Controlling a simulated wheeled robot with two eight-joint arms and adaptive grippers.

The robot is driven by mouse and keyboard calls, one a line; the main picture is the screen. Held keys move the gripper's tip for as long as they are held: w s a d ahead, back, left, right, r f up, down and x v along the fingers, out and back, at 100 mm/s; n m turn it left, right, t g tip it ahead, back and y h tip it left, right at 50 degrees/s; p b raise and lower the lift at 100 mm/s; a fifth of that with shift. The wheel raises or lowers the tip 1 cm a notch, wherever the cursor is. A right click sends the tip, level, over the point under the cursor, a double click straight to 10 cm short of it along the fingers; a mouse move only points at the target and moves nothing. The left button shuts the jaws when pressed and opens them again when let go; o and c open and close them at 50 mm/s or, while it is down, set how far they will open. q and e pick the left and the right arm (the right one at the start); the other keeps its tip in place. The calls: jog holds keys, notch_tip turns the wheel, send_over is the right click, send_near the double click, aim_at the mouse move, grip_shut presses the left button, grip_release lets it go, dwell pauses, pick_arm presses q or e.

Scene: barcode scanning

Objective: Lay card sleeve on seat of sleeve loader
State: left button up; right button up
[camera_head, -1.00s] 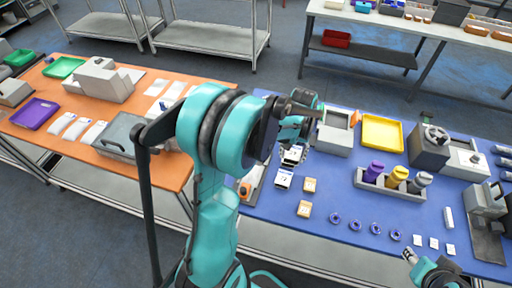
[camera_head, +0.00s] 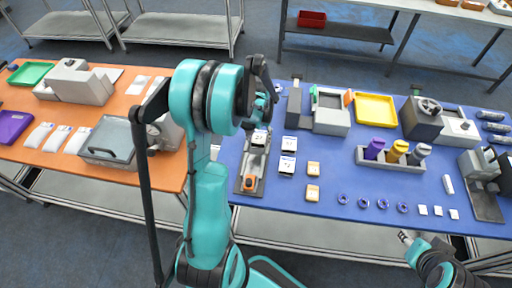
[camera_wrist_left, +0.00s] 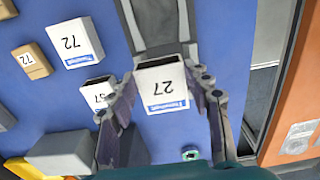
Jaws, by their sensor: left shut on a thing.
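My left gripper (camera_wrist_left: 163,98) is shut on a white card sleeve (camera_wrist_left: 162,84) marked 27, with a blue band and a dark open end. In the head view the sleeve (camera_head: 260,138) shows below the gripper (camera_head: 262,120), over the far part of the grey sleeve loader (camera_head: 249,172), which has an orange part at its near end. In the left wrist view the loader's grey rails (camera_wrist_left: 152,20) run up from behind the sleeve. I cannot tell whether the sleeve touches the seat. My right gripper (camera_head: 404,238) is at the table's front edge, too small to read.
Two other white sleeves (camera_head: 287,165) and two orange boxes (camera_head: 313,168) lie right of the loader on the blue table (camera_head: 330,225). A grey machine (camera_head: 331,122), a yellow tray (camera_head: 376,109) and a bottle rack (camera_head: 388,164) stand further right. An orange table (camera_head: 150,180) is at left.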

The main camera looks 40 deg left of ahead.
aim_at(256, 145)
pick_arm(q)
jog(key=shift+s+a+f, duration=0.25)
jog(key=shift+a+f, duration=0.1)
jog(key=shift+f, duration=0.05)
notch_tip(256, 145, down, 4)
jog(key=b, duration=0.2)
jog(key=shift+b, duration=0.3)
jog(key=shift+r, duration=0.1)
jog(key=o, duration=0.8)
